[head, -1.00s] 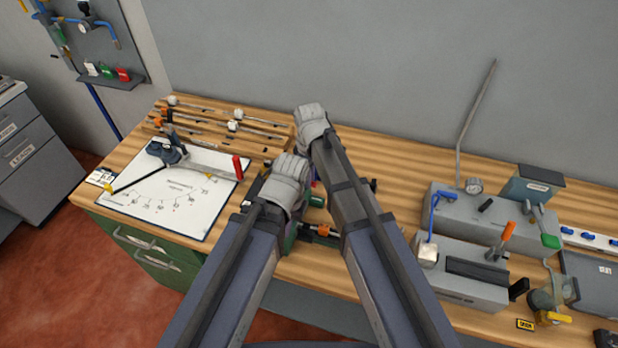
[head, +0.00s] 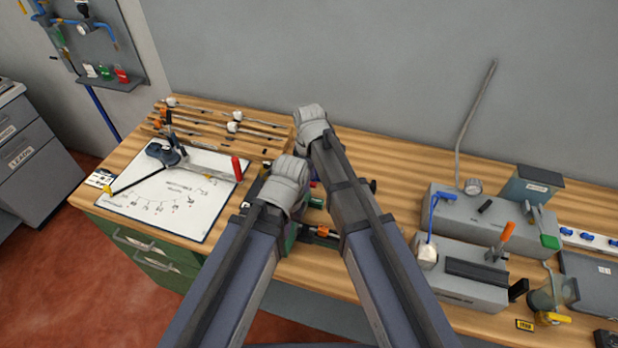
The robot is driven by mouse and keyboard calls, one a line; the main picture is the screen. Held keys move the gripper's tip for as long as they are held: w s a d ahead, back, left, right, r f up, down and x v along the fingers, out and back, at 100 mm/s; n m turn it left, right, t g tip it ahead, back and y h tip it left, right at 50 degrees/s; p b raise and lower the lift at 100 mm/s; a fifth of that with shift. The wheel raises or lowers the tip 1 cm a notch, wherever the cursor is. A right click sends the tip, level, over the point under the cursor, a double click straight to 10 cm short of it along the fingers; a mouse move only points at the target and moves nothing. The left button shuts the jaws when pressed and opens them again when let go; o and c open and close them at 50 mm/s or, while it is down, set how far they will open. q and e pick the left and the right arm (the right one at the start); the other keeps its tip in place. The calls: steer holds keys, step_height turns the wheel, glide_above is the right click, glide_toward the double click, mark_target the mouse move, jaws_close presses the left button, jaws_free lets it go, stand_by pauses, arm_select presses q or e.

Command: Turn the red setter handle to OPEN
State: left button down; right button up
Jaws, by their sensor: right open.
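A grey bar with a red handle (head: 237,168) at its right end lies over the white scale sheet (head: 205,218) on the left of the bench. It joins a dark pivot, from which a black pointer (head: 135,181) with a yellow tip reaches down left. I cannot read an OPEN mark. My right gripper (head: 309,122) is beyond the sheet's right side; its jaws are open, with fingertips mostly hidden. My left gripper (head: 289,172) is nearer, right of the red handle and apart from it. Its fingers are hidden behind its wrist. Both arms cover a partly visible green and dark fixture.
Racks with rods (head: 205,120) lie behind the sheet. A grey block with a blue lever (head: 470,268) and a gauge unit (head: 485,218) stand on the right, with a tall bent rod behind. A wall panel with coloured valves (head: 105,75) is at far left.

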steer(key=shift+r, duration=0.15)
step_height(320, 180, up, 8)
steer(key=p, duration=0.7)
steer(key=shift+f+p, duration=0.2)
steer(key=shift+p, duration=0.2)
steer(key=shift+s+f, duration=0.1)
steer(key=shift+f, duration=0.05)
